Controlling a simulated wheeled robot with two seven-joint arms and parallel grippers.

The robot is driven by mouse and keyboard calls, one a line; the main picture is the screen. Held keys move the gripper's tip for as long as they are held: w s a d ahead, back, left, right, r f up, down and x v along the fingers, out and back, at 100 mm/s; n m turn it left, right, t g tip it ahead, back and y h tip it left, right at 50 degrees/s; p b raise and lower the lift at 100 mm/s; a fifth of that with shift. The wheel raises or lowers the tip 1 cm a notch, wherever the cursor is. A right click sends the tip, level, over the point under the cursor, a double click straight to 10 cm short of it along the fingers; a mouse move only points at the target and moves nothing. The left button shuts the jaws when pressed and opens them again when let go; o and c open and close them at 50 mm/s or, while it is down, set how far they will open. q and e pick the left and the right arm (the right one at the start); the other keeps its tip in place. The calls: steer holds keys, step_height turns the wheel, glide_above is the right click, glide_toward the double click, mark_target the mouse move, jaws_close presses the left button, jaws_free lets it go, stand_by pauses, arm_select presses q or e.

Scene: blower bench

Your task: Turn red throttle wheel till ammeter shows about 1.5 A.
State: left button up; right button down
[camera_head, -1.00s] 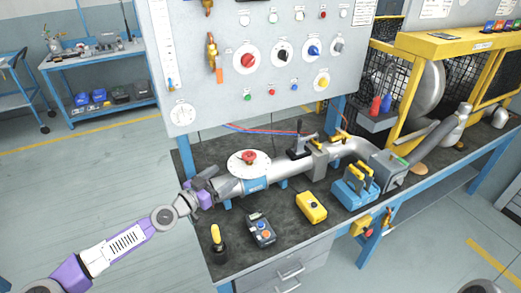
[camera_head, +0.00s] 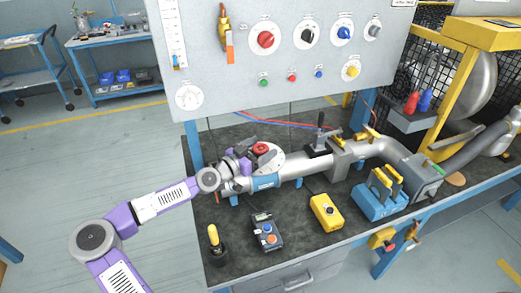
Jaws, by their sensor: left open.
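The red throttle wheel (camera_head: 261,148) sits on a round white dial plate (camera_head: 270,162) on top of the silver pipe. My left gripper (camera_head: 246,154) is open, close to the wheel's left side and over the plate's left part. I cannot tell whether its fingers touch the wheel. A round white gauge (camera_head: 189,96) is at the lower left of the grey panel. I cannot tell whether it is the ammeter, and its reading is too small to read. My right gripper is not in view.
The silver pipe (camera_head: 297,165) runs along the dark bench. In front stand a black-and-yellow tool (camera_head: 214,242), a grey button box (camera_head: 266,233), a yellow box (camera_head: 326,212) and a blue unit (camera_head: 373,205). The grey panel (camera_head: 215,70) rises behind the wheel.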

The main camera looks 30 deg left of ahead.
arm_select(q)
steer(key=shift+w, duration=0.1)
steer(key=c, duration=1)
steer(key=shift+o, duration=0.2)
